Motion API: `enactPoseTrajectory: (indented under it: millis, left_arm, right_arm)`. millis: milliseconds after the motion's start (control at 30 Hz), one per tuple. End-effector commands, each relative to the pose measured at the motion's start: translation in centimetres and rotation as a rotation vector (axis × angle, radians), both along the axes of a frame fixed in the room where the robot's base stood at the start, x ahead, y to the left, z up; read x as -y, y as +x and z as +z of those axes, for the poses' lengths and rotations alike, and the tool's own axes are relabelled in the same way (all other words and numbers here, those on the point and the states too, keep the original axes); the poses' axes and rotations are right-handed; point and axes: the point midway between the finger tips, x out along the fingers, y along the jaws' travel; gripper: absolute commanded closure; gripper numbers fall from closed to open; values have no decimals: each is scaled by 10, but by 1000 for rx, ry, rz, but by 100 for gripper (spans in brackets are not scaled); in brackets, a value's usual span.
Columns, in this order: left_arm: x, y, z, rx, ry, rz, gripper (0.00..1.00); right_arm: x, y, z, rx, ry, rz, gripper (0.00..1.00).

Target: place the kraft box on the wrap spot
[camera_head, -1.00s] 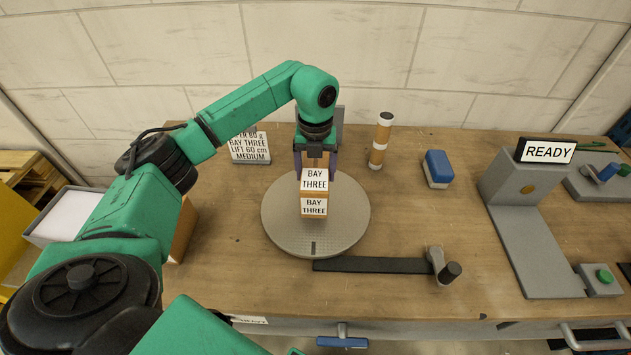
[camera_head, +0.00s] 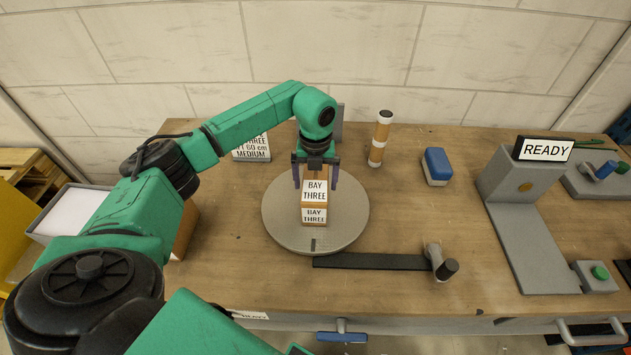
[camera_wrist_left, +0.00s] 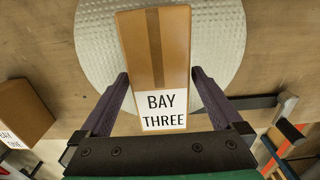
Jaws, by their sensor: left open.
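The kraft box (camera_head: 315,206), with "BAY THREE" labels on its top and front, stands on the round grey turntable (camera_head: 280,232). Which surface is named the wrap spot is not marked in view. My left gripper (camera_head: 315,180) is above and behind the box, its fingers apart. In the left wrist view the kraft box (camera_wrist_left: 160,48) lies between and beyond the two purple fingers (camera_wrist_left: 160,88), with gaps on both sides. The turntable (camera_wrist_left: 100,40) shows around it. My right gripper is not in view.
A black bar with a crank (camera_head: 375,262) extends right from the turntable. A brown-and-white roll (camera_head: 380,139) and a blue block (camera_head: 437,166) stand behind right. A "READY" sign (camera_head: 543,150) tops a grey stand. Another box (camera_head: 185,232) sits left, partly behind my arm.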

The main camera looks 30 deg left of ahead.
Motion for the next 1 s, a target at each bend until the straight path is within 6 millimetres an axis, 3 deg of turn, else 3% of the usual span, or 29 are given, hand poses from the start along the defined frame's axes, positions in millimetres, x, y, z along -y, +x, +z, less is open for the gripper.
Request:
enactPoseTrajectory:
  millis: [333,500,1000]
  left_arm:
    - [0,2,84,8,-1,0,0]
    - [0,1,111,3,0,0,0]
    - [0,0,116,1,0,0,0]
  right_arm:
    - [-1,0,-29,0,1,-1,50]
    - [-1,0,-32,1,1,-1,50]
    - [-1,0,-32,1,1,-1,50]
